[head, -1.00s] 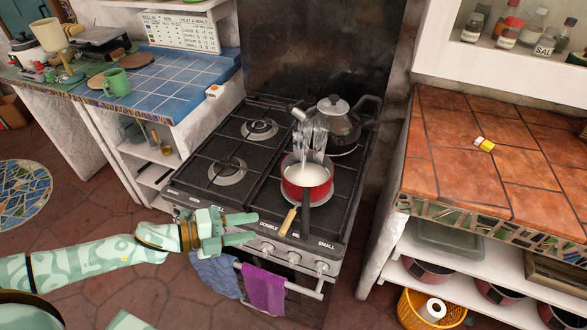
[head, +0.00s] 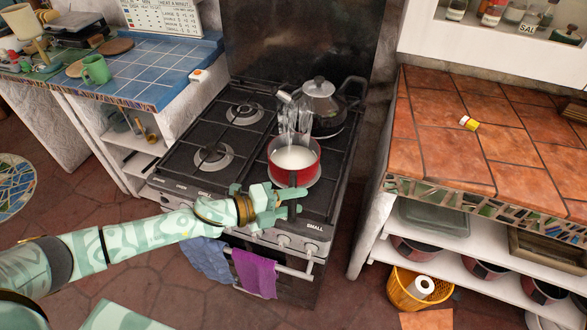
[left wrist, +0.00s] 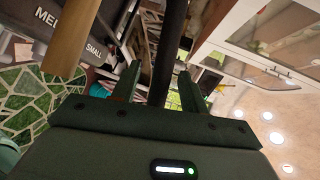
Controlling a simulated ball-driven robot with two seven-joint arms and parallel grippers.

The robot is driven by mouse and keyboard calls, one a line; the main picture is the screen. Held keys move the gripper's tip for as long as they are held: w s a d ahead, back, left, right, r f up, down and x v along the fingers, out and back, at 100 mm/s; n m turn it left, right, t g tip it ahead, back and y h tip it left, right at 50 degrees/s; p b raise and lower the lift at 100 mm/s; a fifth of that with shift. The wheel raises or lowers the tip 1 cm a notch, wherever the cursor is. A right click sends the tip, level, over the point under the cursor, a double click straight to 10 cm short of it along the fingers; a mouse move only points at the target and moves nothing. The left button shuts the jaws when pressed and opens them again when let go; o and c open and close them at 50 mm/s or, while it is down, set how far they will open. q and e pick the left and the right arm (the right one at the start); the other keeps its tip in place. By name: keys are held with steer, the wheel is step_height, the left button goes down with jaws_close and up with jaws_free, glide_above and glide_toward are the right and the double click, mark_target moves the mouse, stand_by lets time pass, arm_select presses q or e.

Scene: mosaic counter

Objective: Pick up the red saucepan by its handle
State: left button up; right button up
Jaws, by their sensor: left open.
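The red saucepan (head: 293,162) stands on the front right burner of the stove, with white contents inside. Its dark handle (head: 292,180) points toward the stove's front edge. My left gripper (head: 285,203) is at this handle, in front of the pan, and hides part of it. In the left wrist view the dark handle (left wrist: 165,45) runs between the two open fingers (left wrist: 158,90), with gaps beside it. My right gripper is not in view.
A dark kettle (head: 322,108) stands behind the pan. The left burners (head: 213,156) are empty. A purple towel (head: 254,273) hangs at the stove's front.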

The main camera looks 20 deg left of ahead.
arm_select(q)
steer(key=shift+x, duration=1.05)
jaws_close()
stand_by(0.5)
steer(key=shift+r, duration=0.1)
